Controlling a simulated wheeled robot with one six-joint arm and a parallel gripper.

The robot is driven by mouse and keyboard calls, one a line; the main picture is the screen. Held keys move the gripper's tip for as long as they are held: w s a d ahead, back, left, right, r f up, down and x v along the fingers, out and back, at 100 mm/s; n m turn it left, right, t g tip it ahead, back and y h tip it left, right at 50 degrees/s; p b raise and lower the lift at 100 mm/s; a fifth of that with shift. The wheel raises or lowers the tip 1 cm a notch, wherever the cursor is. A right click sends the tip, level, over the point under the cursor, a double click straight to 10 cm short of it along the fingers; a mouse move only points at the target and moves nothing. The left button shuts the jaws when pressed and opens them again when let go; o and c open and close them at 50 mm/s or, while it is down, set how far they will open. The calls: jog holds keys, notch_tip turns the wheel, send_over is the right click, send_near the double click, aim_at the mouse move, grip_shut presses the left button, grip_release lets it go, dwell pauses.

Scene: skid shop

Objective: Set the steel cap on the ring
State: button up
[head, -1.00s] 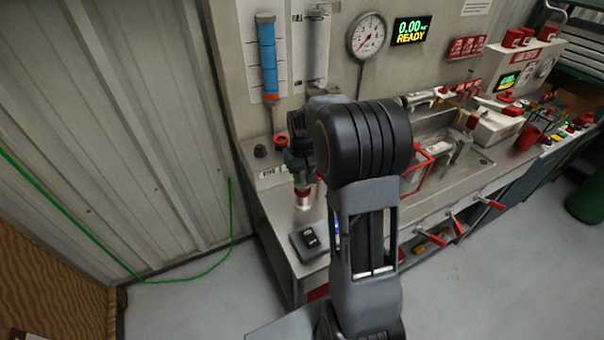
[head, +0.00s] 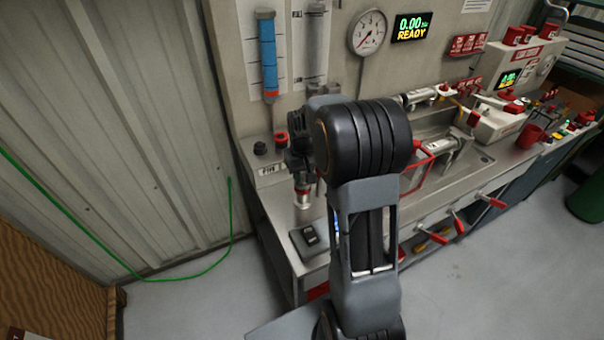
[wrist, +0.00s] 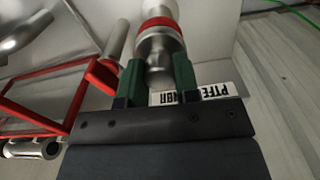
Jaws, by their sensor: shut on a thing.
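In the wrist view, the green fingers of my gripper (wrist: 158,82) are closed on either side of a rounded steel piece, which I take for the steel cap (wrist: 160,58). A red band (wrist: 157,24) lies just beyond the cap, with pale steel (wrist: 155,8) past it. I cannot tell whether the band is the ring or part of the held piece, nor whether they touch. In the head view, my gripper (head: 302,172) points down at the bench's left end, above the red band (head: 303,189) and a short steel part. My arm hides much of this area.
A white label reading PTFE (wrist: 195,93) lies beside the fingers. A red frame (wrist: 45,95) stands to the left in the wrist view. A dark switch box (head: 310,238) sits at the bench's front edge. A blue cylinder (head: 268,55) hangs on the back panel.

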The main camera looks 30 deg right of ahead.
jog(key=shift+f+b, duration=0.3)
jog(key=shift+f, duration=0.1)
dwell(0.5)
jog(key=o, duration=0.8)
jog(key=shift+o, duration=0.6)
jog(key=o, duration=0.5)
jog(key=shift+r, duration=0.2)
jog(key=shift+r+p, duration=1.05)
jog(key=shift+r, duration=0.15)
jog(key=shift+r, duration=0.25)
